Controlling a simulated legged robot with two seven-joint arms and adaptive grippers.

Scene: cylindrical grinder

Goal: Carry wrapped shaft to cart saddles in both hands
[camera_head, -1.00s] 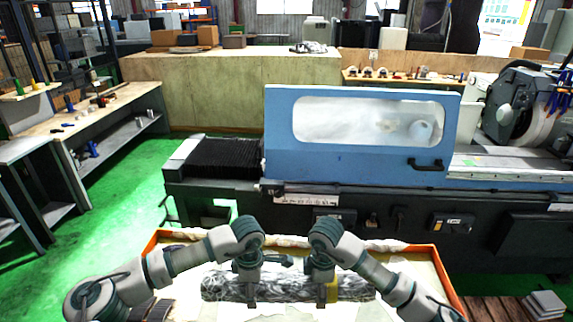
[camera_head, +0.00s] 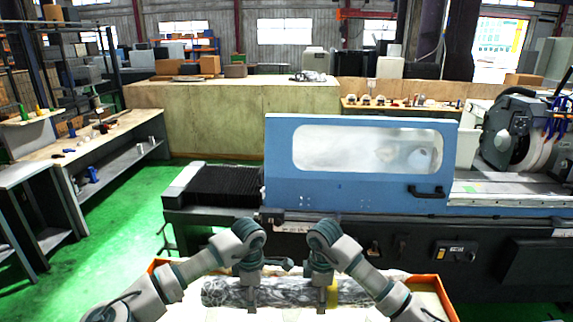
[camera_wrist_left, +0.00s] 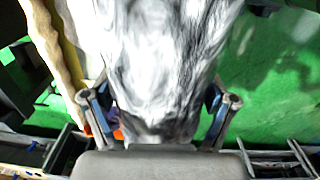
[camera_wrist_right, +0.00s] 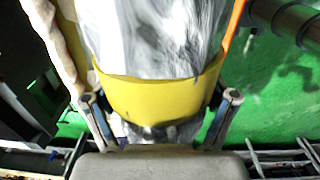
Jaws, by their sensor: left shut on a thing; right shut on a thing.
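The wrapped shaft (camera_head: 284,293) is a long roll in shiny grey-silver film, lying level across the bottom of the head view. A yellow band (camera_wrist_right: 158,99) goes around it near its right part. My left gripper (camera_head: 252,301) is shut on the shaft left of its middle; in the left wrist view the film-wrapped shaft (camera_wrist_left: 160,65) fills the space between the fingers. My right gripper (camera_head: 321,303) is shut on the shaft beside or on the yellow band, with the fingers on both sides. The cart saddles cannot be made out.
An orange-rimmed crate (camera_head: 424,283) with pale lining lies under and behind the shaft. The grinder with its blue door (camera_head: 350,195) stands ahead. A workbench (camera_head: 100,138) runs along the left. Green floor (camera_head: 125,215) is clear between bench and grinder.

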